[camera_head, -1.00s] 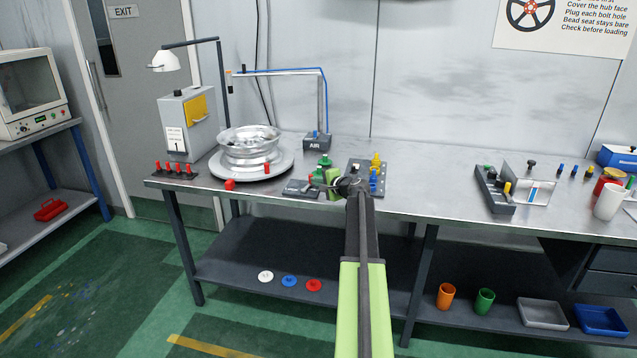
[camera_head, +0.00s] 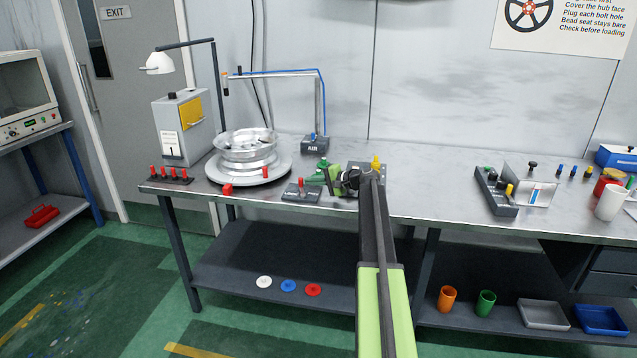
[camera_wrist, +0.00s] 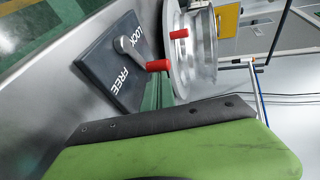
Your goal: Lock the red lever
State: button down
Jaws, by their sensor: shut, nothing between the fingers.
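The red lever (camera_head: 301,184) stands on a dark plate (camera_head: 301,195) near the bench's front edge, just right of the wheel's turntable. In the wrist view the lever's red handle (camera_wrist: 158,66) sits on a grey arm at the plate (camera_wrist: 105,72) marked LOCK and FREE. The handle end lies between the two words; its exact setting is hard to tell. My gripper (camera_head: 333,178) is to the right of the lever, apart from it, shut and empty. One green finger (camera_wrist: 175,145) fills the bottom of the wrist view.
The silver wheel (camera_head: 247,150) lies on a round turntable (camera_head: 225,173) left of the lever. A grey holder with a yellow peg (camera_head: 375,162) is beyond my gripper. The bench middle (camera_head: 430,185) is clear.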

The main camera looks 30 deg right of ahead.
jog(key=shift+w+a, duration=0.8)
jog(key=shift+a, duration=0.15)
jog(key=shift+s+d+r, duration=0.15)
jog(key=shift+s+d, duration=0.05)
jog(key=shift+s, duration=0.15)
jog(key=p+v, duration=0.5)
jog(key=v, duration=1.1)
jog(key=shift+s+d, duration=0.2)
jog(key=shift+s, duration=0.05)
